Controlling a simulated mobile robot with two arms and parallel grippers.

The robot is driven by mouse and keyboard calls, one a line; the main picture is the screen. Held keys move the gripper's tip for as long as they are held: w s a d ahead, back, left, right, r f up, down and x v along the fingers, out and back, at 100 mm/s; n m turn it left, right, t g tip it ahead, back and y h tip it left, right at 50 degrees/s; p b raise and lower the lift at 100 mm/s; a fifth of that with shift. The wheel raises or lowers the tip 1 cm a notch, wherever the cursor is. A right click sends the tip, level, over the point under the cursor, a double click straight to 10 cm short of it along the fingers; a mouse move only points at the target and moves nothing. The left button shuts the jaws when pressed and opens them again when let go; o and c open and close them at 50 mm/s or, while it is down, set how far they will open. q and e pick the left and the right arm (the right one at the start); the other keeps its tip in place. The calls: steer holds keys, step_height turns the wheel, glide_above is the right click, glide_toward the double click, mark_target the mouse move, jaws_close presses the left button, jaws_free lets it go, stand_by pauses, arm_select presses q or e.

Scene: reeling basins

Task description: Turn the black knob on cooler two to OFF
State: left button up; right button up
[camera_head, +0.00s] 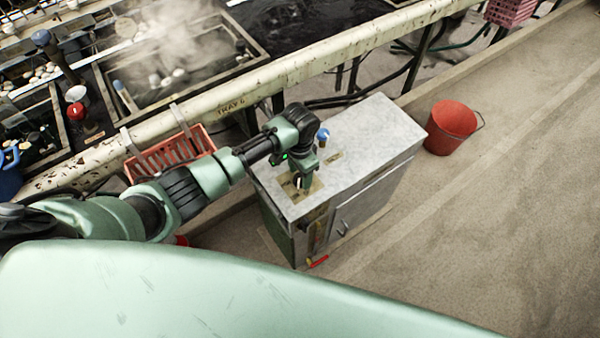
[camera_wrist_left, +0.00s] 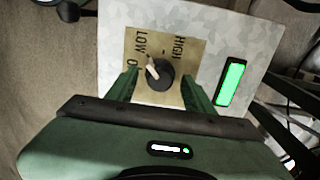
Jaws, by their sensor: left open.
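The cooler is a grey metal cabinet (camera_head: 365,135) with a brass-coloured label plate on its top; whether it is cooler two I cannot read. In the left wrist view, the black knob (camera_wrist_left: 163,78) sits on this plate (camera_wrist_left: 186,62), marked LOW, HIGH and a partly hidden O. The knob's pale pointer aims up and left, near LOW and the O. My left gripper (camera_head: 301,181) is down over the plate. Its fingers (camera_wrist_left: 161,88) are open, one on each side of the knob, with gaps visible. My right gripper is not in view.
A green lit panel (camera_wrist_left: 231,82) lies beside the plate. A blue-topped fitting (camera_head: 322,134) stands on the cabinet behind my wrist. A red crate (camera_head: 170,153) and a cream rail (camera_head: 300,75) are behind. A red bucket (camera_head: 451,127) stands right, with open floor around.

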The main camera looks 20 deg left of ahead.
arm_select(q)
jaws_close()
steer(key=shift+r+n+p, duration=0.25)
steer(key=shift+n+p, duration=0.65)
steer(key=shift+p, duration=0.2)
steer(key=shift+n+p, duration=1.05)
steer(key=shift+n, duration=0.15)
steer(key=n+p, duration=0.2)
steer(key=n, duration=0.1)
steer(key=shift+f+n+p, duration=0.15)
steer(key=shift+n+p, duration=0.2)
steer(key=shift+n, duration=0.45)
steer(key=shift+w, duration=0.1)
jaws_free()
